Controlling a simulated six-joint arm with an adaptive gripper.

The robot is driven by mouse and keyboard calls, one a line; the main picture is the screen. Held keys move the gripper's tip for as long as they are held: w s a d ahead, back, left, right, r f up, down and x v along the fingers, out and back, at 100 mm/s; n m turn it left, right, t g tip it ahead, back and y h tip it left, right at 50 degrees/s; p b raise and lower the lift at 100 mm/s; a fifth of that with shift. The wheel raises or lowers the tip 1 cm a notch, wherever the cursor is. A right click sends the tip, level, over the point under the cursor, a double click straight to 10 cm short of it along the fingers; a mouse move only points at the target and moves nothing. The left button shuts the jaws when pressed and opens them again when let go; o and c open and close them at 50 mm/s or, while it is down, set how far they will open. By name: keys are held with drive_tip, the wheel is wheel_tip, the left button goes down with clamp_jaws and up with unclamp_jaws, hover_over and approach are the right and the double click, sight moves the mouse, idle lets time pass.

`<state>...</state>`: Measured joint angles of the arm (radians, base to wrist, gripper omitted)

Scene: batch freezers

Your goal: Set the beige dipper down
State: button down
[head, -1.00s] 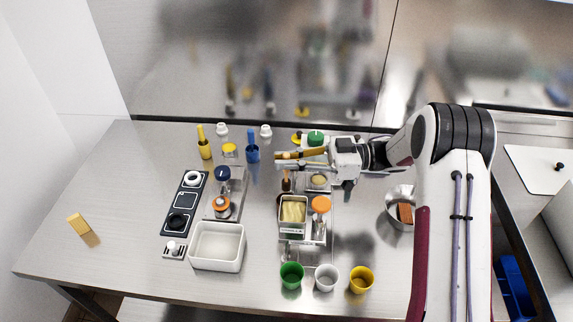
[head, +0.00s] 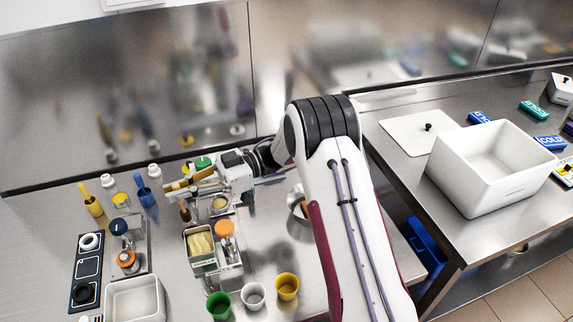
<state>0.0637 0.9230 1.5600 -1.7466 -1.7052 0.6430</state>
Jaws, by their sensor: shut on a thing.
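My gripper (head: 205,178) is shut on the beige dipper (head: 178,185), a tan, stick-like piece that points left from the jaws. The gripper holds it above the table, over the far end of the middle group of containers. The jaws cover part of the dipper, and I cannot make out its lower end.
A tub of pale yellow stuff (head: 201,243) stands below the gripper. Green (head: 219,305), white (head: 253,295) and yellow (head: 287,287) cups stand in front. A white bin (head: 136,299) is front left. A large white box (head: 490,165) stands on the right counter.

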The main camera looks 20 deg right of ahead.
wheel_tip(320, 180, up, 10)
drive_tip(key=shift+f, duration=0.1)
drive_tip(key=w+d+m+t+h, duration=0.3)
drive_tip(key=w+d+m+t, duration=0.5)
drive_tip(key=w+d+t, duration=0.8)
drive_tip(key=w+d+m+t+h, duration=0.1)
drive_tip(key=w+d+m+h, duration=0.2)
drive_tip(key=d, duration=0.8)
drive_tip(key=w+d+m+t+h, duration=0.15)
drive_tip(key=w+d, duration=0.25)
drive_tip(key=d, duration=0.6)
wheel_tip(320, 180, down, 11)
drive_tip(key=shift+d+m+h, duration=0.3)
drive_tip(key=shift+m+h, duration=0.05)
drive_tip(key=shift+m, duration=0.1)
drive_tip(key=shift+f+g, duration=0.1)
drive_tip(key=shift+g, duration=0.15)
wheel_tip(320, 180, down, 6)
drive_tip(key=shift+f, duration=0.1)
